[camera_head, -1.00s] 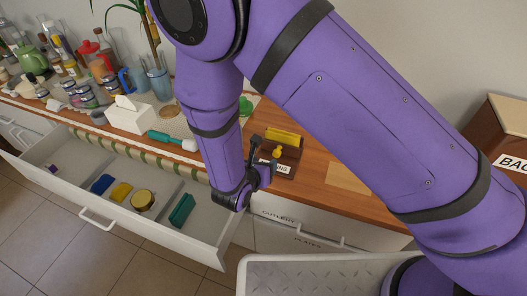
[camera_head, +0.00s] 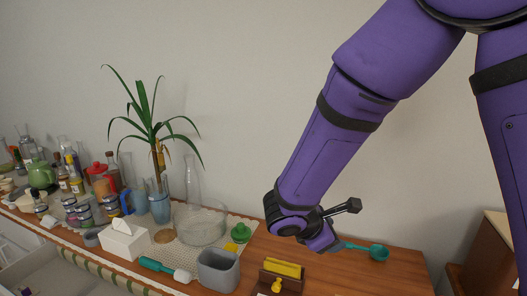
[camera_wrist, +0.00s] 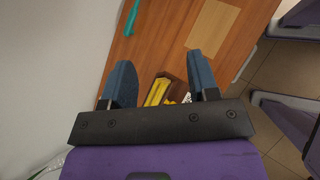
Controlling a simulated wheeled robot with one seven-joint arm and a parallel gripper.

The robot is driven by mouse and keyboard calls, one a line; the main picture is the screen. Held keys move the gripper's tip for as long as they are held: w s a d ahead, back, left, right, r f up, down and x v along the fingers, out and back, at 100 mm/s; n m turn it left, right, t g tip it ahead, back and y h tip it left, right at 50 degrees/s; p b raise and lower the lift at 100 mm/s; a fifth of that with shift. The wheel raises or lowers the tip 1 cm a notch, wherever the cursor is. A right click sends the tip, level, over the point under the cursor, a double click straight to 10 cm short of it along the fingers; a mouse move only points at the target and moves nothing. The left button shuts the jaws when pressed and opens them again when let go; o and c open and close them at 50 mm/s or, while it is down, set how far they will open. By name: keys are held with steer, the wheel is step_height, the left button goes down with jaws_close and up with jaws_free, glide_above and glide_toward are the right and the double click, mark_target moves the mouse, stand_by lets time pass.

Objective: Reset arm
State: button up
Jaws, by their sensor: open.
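My purple arm is raised over the right part of the wooden counter. My gripper (camera_wrist: 160,85) is open and empty in the wrist view, its two blue-grey fingers spread apart above the counter. In the head view only part of the gripper end (camera_head: 335,240) shows, in front of the wall and near a teal scoop (camera_head: 378,253). A brown wooden holder (camera_head: 285,270) with yellow items (camera_head: 284,268) stands on the counter below it. That holder also shows just beyond the fingers in the wrist view (camera_wrist: 178,88).
An open drawer (camera_head: 60,275) juts out in front. A brown box (camera_head: 490,255) stands at the right edge.

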steer(key=s+d+r+m+g+y, duration=0.2)
steer(key=s+d+r+m, duration=0.2)
steer(key=d+r+m, duration=0.3)
steer(key=s+d+r+m+t+y, duration=0.1)
steer(key=s+d+r+m+y, duration=0.2)
steer(key=s+r+m, duration=0.3)
steer(key=s+d+r+m+t+y, duration=0.1)
steer(key=s+d+r+m+y, duration=0.2)
steer(key=s, duration=0.8)
steer(key=shift+d+r+m+y, duration=0.3)
steer(key=shift+d+r+m, duration=0.65)
steer(key=shift+r+m, duration=1.05)
steer(key=shift+r+n, duration=0.25)
steer(key=shift+n, duration=0.05)
